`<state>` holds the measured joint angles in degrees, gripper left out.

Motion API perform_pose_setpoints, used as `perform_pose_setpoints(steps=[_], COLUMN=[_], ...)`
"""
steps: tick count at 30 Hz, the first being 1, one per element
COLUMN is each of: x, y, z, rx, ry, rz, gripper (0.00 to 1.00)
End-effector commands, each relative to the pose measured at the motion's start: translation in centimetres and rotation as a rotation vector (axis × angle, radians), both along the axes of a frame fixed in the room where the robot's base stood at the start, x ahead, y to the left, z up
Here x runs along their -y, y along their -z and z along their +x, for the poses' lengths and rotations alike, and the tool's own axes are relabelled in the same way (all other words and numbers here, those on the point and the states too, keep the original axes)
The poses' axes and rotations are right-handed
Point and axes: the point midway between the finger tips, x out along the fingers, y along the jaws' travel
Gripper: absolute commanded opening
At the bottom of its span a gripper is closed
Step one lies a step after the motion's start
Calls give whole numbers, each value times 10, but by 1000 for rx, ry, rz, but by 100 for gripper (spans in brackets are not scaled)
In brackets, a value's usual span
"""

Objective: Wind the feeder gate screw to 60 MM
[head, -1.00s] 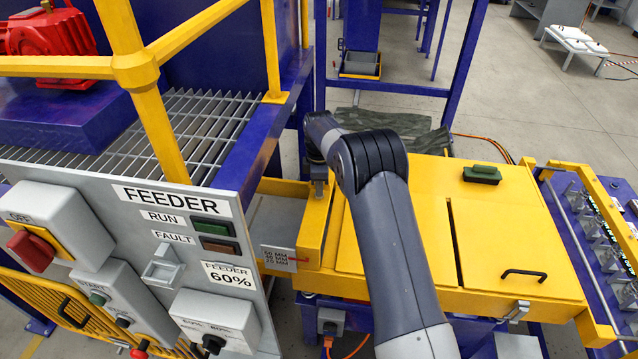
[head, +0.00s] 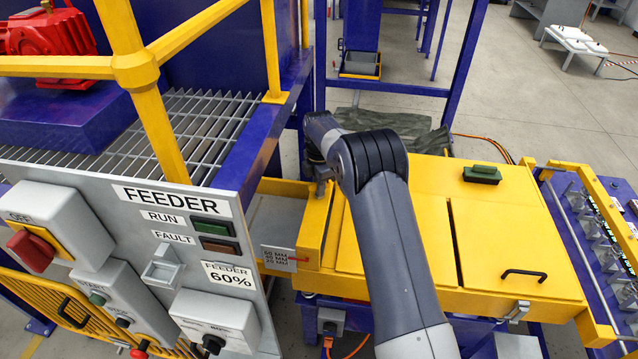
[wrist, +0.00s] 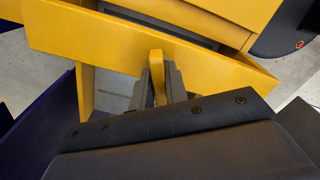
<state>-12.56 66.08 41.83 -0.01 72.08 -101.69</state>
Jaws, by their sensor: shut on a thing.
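The feeder gate screw's handle seems to be the small yellow upright piece (wrist: 157,72) between my fingers in the wrist view. My gripper (wrist: 158,85) is shut on it, with a grey finger on each side. The screw itself does not show clearly. A small white scale plate (head: 275,258) with MM marks is on the housing's left side. A red pointer (head: 300,259) is at its right edge; its exact reading is too small to tell.
The grey FEEDER panel (head: 190,225) with switches and a 60% label stands left of the gripper. A yellow guard post (head: 150,95) and rail rise behind it. A black handle (head: 524,274) and a green block (head: 482,174) are on the housing's top.

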Motion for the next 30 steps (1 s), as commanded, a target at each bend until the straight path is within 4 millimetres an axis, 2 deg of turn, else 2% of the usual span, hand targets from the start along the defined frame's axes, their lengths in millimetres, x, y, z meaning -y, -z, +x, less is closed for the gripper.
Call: perform_pose_setpoints(steps=[4,13,23,24,30], x=[0,0,0,0,0], y=[0,0,0,0,0], z=[0,0,0,0,0], rx=[0,0,0,0,0], ry=[-69,-372,-418,-418,-417], rz=[1,1,1,1,0], gripper=[0,0,0,18,34])
